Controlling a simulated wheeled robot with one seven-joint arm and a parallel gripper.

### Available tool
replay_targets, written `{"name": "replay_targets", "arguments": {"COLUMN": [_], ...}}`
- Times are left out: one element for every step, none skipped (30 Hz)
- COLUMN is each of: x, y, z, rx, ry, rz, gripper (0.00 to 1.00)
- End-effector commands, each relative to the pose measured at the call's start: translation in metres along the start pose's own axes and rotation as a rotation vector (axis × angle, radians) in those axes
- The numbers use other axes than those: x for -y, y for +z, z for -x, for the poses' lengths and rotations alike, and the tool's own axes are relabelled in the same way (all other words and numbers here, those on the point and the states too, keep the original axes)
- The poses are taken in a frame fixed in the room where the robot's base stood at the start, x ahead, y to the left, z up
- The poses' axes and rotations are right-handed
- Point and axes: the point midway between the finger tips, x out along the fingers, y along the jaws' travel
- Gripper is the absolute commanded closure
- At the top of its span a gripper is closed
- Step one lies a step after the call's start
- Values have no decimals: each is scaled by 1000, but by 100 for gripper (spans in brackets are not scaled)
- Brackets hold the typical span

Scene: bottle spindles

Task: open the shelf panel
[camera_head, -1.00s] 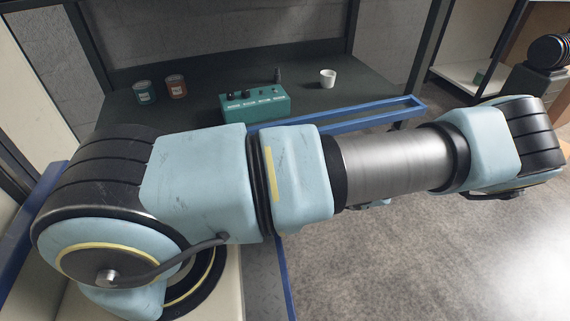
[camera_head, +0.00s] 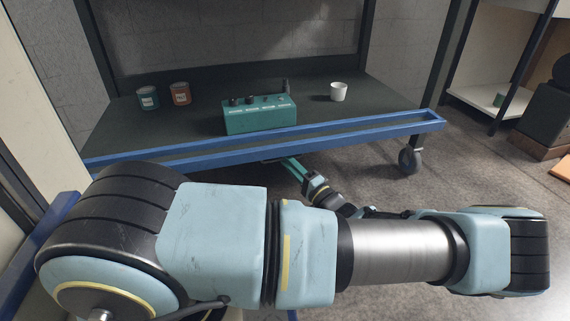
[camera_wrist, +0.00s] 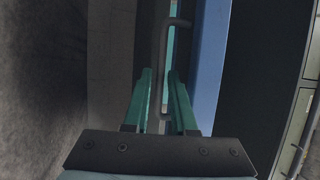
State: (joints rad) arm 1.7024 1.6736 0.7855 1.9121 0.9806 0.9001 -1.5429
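The shelf panel seems to be the dark panel beneath the blue front rail (camera_head: 330,140) of the shelf unit; in the head view it is largely hidden. In the wrist view a thin grey bent bar (camera_wrist: 160,50), which looks like a handle, runs beside a blue edge (camera_wrist: 210,60). My gripper (camera_head: 288,163) reaches under the rail's front edge. In the wrist view the green fingers of my gripper (camera_wrist: 160,80) stand apart, one on either side of the bar. A narrow gap shows between them, and I cannot tell whether either finger touches the bar.
A caster wheel (camera_head: 411,160) is under the rail's right end.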

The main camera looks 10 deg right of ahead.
Motion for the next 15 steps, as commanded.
{"name": "replay_targets", "arguments": {"x": [-2,-2,-2,-2,-1,-1,0,0,0,0,0,0,0,0,0], "y": [0,0,0,0,0,0,0,0,0,0,0,0,0,0,0], "z": [-6,-8,-12,-14,-15,-17,-18,-18,-18,-19,-19,-18,-18,-18,-18], "rx": [1,1,1,1,0,0,0,0,0,0,0,0,0,0,0], "ry": [-1,-1,0,0,0,0,0,1,1,1,1,1,1,1,1], "rz": [0,0,0,0,-1,-1,-1,-1,-1,-1,-1,-1,-1,-1,-1], "gripper": [75,75,75,75,75,75,75,75,75,75,75,75,75,75,76]}}
